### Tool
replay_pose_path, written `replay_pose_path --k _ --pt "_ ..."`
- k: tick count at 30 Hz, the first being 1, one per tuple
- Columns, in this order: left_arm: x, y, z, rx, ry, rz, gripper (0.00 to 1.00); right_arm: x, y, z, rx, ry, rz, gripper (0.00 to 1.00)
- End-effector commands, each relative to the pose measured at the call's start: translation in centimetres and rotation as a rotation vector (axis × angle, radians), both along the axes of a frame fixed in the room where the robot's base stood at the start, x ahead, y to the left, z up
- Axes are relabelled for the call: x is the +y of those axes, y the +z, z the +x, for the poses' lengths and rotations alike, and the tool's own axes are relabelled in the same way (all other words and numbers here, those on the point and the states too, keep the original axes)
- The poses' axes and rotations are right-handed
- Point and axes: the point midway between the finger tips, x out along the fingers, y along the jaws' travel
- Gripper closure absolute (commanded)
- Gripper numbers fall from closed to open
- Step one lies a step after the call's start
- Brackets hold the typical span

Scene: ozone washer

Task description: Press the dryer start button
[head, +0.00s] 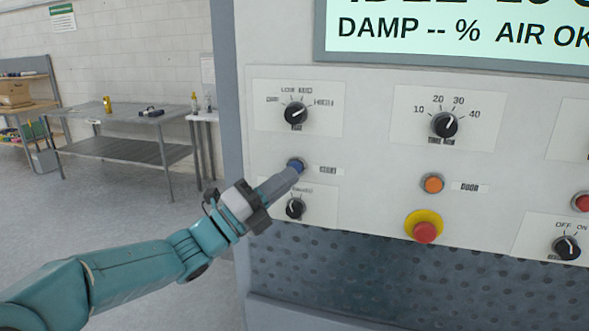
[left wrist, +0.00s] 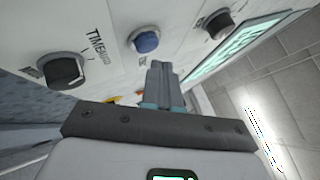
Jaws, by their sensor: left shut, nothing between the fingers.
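A round blue button (head: 295,164) with a dark rim sits on the left of the pale control panel (head: 370,165), beside a small label too blurred to read surely. It also shows in the left wrist view (left wrist: 146,41). My left gripper (head: 291,173) is shut and empty, its fingertips right at the button and covering its lower part in the head view. In the left wrist view the fingertips (left wrist: 158,66) show just below and right of the button. I cannot tell whether they touch it. My right gripper is not in view.
Black knobs sit above (head: 296,113) and below (head: 295,208) the button. Right of it are an orange button (head: 432,184) and a red mushroom button (head: 425,232). The display (head: 450,35) reads "DAMP -- % AIR OK". A metal table (head: 130,148) stands behind at left.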

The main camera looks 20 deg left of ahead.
Motion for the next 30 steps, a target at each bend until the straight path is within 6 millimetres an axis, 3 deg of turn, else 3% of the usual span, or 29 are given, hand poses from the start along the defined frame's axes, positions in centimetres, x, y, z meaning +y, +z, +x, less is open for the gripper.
replay_pose_path --k 30 --pt "-0.1 0.0 1.1 0.000 0.000 0.000 1.00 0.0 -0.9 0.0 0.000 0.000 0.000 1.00"
